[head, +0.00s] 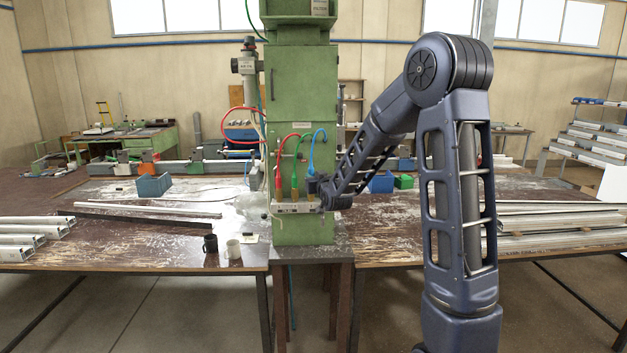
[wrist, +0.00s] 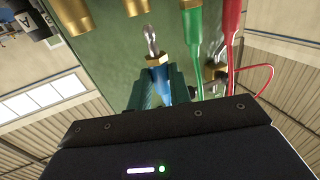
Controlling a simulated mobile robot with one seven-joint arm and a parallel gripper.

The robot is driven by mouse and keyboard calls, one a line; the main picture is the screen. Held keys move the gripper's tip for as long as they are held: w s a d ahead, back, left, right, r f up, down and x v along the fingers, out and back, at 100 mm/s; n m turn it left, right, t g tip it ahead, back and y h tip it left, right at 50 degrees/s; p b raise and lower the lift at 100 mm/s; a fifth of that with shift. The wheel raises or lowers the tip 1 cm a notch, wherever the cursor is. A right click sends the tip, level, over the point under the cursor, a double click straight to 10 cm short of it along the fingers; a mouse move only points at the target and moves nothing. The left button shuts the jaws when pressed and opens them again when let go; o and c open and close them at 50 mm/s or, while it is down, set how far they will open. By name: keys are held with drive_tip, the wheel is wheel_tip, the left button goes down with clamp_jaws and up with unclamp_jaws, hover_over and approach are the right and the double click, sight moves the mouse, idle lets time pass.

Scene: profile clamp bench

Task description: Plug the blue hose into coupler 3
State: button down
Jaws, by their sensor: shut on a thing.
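The blue hose (head: 311,157) arcs down from the green column into my gripper (head: 315,187). In the wrist view my gripper (wrist: 161,86) is shut on the blue hose's end (wrist: 164,92), below its brass nut. Its bare silver plug tip (wrist: 151,38) points up in that picture, apart from any coupler. A brass coupler (wrist: 136,6) shows just above and left of the tip, and another brass coupler (wrist: 76,16) is farther left. The coupler block (head: 292,208) sits low on the column's front. Coupler numbers cannot be read.
The green hose (wrist: 192,45) and red hose (wrist: 230,35) run close beside my gripper, on the right in the wrist view. The green column (head: 300,90) stands close behind. A black cup (head: 210,244) and a pale cup (head: 233,249) stand on the bench at left.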

drive_tip(key=shift+w, duration=1.15)
drive_tip(key=shift+f, duration=2.1)
idle(4.2)
drive_tip(key=c, duration=1.2)
unclamp_jaws()
